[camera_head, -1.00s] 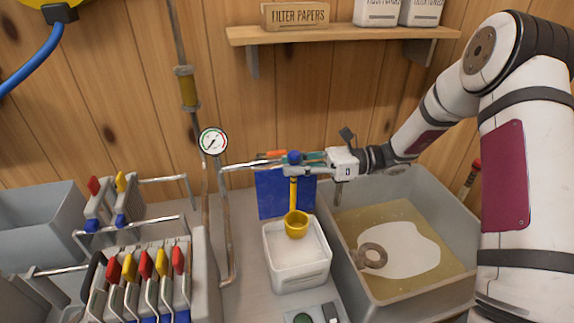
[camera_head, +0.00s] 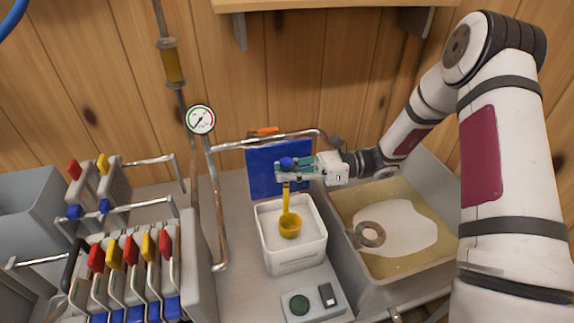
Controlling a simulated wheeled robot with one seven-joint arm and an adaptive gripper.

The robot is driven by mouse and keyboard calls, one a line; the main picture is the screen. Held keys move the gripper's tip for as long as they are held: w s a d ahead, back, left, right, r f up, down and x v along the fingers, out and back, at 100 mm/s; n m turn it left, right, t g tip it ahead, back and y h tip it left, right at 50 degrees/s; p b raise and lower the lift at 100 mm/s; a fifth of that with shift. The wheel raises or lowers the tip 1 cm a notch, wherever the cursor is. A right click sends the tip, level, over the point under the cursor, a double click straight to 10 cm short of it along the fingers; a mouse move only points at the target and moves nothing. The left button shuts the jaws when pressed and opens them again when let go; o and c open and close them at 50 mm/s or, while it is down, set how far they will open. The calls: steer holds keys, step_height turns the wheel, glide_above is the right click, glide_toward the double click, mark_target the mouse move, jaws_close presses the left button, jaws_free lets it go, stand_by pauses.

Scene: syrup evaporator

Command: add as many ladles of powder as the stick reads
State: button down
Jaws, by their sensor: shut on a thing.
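My gripper (camera_head: 291,170) is shut on the top of the yellow ladle (camera_head: 287,197), close to its blue knob (camera_head: 286,163). The ladle hangs upright, its bowl (camera_head: 290,225) inside the white tub (camera_head: 293,265). White powder (camera_head: 276,242) lies in the tub. I cannot tell whether the bowl touches the powder or holds any. I cannot make out a stick's reading.
A blue panel (camera_head: 262,178) stands behind the tub. A small control box (camera_head: 314,303) is in front. Metal pipes with a gauge (camera_head: 201,119) and a plate press with red and yellow handles (camera_head: 130,252) are at left. A wooden shelf (camera_head: 300,4) is above.

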mark_target(287, 197)
steer(key=shift+f+b, duration=1.7)
steer(key=shift+f, duration=2.5)
steer(key=shift+r+p, duration=3)
steer(key=shift+r, duration=5)
